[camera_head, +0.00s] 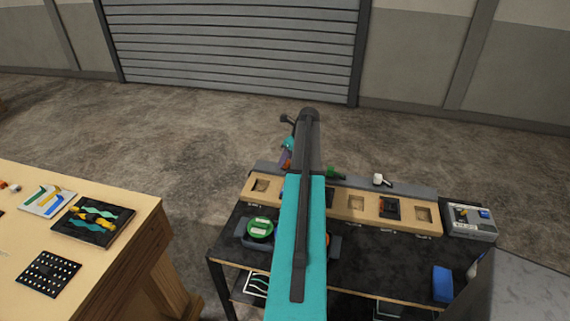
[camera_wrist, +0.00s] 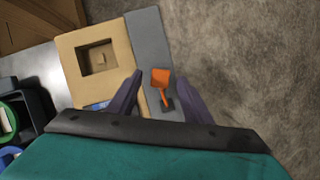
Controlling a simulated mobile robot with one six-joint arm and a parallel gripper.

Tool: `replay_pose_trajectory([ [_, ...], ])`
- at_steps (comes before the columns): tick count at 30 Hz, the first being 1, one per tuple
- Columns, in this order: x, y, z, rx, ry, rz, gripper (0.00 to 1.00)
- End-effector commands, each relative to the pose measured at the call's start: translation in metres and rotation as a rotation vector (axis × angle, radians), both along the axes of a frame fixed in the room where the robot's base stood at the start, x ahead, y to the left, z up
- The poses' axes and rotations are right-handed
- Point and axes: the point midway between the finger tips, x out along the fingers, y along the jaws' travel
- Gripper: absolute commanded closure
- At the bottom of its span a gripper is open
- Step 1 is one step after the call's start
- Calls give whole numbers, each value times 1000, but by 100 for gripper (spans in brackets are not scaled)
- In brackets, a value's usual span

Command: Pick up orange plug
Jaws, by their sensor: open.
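The orange plug (camera_wrist: 161,78) lies on the grey strip (camera_wrist: 146,32) beside the tan socket board (camera_wrist: 70,45) in the wrist view. It has a wider orange head, a thin stem and a dark end toward my gripper. My gripper (camera_wrist: 158,75) is open, with one purple finger on each side of the plug and a gap to each. I cannot tell the height of the fingers above the strip. In the head view my gripper (camera_head: 286,158) is at the left end of the socket board (camera_head: 330,205), and I cannot make out the plug there.
A green plug (camera_head: 335,173) and a white plug (camera_head: 381,180) are farther right along the strip. A green spool (camera_head: 260,228) sits in a dark bin in front of the board. A wooden table (camera_head: 130,215) with trays stands at left. Bare floor lies behind the board.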

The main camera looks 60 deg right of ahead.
Motion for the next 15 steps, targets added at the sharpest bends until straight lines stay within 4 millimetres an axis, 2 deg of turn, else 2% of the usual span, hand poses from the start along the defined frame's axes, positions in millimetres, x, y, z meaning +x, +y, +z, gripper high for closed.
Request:
replay_pose_trajectory([
  [7,9,-1,-20,1,1,0,55],
  [15,12,-1,-28,0,-1,1,55],
])
